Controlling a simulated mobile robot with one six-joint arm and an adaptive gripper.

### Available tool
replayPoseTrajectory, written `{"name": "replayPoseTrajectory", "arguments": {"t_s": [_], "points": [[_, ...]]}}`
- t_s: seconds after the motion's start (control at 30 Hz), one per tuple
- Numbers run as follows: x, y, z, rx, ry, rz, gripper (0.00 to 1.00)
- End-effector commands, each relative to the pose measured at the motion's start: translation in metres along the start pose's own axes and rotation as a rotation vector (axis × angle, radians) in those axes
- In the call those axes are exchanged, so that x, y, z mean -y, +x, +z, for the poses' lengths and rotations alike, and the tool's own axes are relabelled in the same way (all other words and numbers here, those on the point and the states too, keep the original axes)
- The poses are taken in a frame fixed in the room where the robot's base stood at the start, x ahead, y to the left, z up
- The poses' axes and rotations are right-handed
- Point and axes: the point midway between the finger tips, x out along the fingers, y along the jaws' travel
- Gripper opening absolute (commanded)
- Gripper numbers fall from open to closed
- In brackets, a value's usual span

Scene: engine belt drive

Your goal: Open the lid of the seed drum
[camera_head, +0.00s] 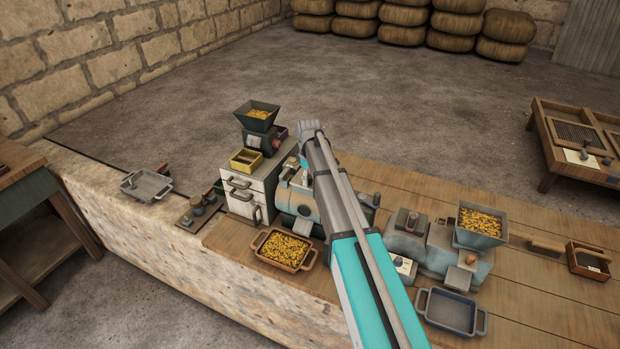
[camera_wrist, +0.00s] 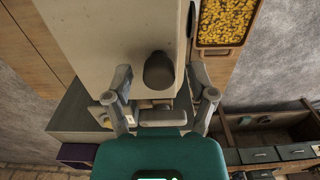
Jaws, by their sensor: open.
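A blue-grey rounded drum (camera_head: 298,200), which I take to be the seed drum, stands on the bench beside the white drawer cabinet. My arm hides its right part in the head view. In the wrist view my gripper (camera_wrist: 160,75) is open, its two fingers apart. A dark rounded knob (camera_wrist: 158,70) shows between the fingers, against a pale surface (camera_wrist: 105,30). I cannot tell whether the fingers touch it.
A grain-filled tray (camera_head: 282,250) sits in front of the drum, also in the wrist view (camera_wrist: 226,22). The white drawer cabinet (camera_head: 250,190) and dark grain hopper (camera_head: 258,115) stand to the left. Another machine with a grain hopper (camera_head: 481,226) and an empty blue tray (camera_head: 450,311) are right.

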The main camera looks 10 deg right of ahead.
Motion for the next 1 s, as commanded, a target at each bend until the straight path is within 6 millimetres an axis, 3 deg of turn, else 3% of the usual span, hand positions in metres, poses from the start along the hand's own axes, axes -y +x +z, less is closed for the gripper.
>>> {"name": "replayPoseTrajectory", "arguments": {"t_s": [0.07,0.47,1.0], "points": [[0.0000,-0.0001,0.0001,0.000,0.000,0.000,0.72],[0.0002,0.0000,0.0002,0.000,0.000,-0.001,0.00],[-0.0026,-0.0077,0.0002,0.002,0.000,-0.001,0.00]]}}
